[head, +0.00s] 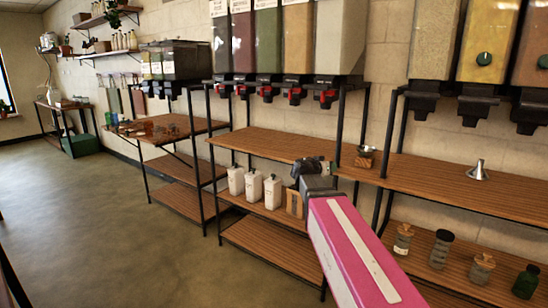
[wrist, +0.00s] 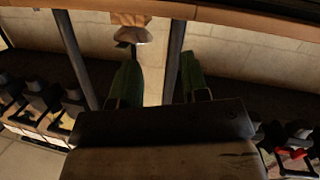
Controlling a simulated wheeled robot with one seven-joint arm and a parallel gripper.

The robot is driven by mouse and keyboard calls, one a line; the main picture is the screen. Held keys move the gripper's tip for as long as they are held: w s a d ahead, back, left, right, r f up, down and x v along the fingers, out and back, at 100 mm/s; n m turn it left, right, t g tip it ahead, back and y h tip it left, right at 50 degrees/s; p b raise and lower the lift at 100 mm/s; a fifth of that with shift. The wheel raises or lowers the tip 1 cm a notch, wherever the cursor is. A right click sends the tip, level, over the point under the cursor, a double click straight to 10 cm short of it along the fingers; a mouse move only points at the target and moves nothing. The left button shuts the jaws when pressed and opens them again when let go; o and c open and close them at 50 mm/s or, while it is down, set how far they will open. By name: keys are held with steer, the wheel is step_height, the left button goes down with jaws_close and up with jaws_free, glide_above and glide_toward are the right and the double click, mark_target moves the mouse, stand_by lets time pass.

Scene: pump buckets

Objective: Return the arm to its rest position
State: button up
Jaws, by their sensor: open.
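My arm (head: 358,250), with a pink link, reaches up from the bottom right of the head view. My gripper (head: 309,164) is at its far end, in front of the middle shelf unit, near the upper shelf's front edge. In the wrist view my gripper (wrist: 158,62) shows two green fingers spread apart with nothing between them. A small metal bowl on a wooden block (head: 365,157) stands on the shelf to the right of the gripper. It also shows beyond the fingers in the wrist view (wrist: 130,32), apart from them.
A metal funnel (head: 478,171) is on the right upper shelf, with several jars (head: 440,249) below. Dispensers (head: 297,40) line the wall. The floor (head: 100,220) at left is clear.

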steer(key=s+a+f+n+g+y, duration=0.1)
steer(key=s+f+n+g+y, duration=0.1)
steer(key=s+f, duration=0.5)
steer(key=s+a+f+n+g+y, duration=0.1)
steer(key=s+f+g+y, duration=0.4)
steer(key=f, duration=0.9)
steer(key=s+a+f+n+g+y, duration=0.1)
steer(key=s+f+n+g+y, duration=0.2)
steer(key=s+f, duration=0.8)
steer(key=shift+s+a+f+g+y, duration=0.2)
steer(key=shift+a+f+g+y, duration=0.15)
steer(key=shift+y, duration=0.25)
steer(key=shift+a, duration=0.1)
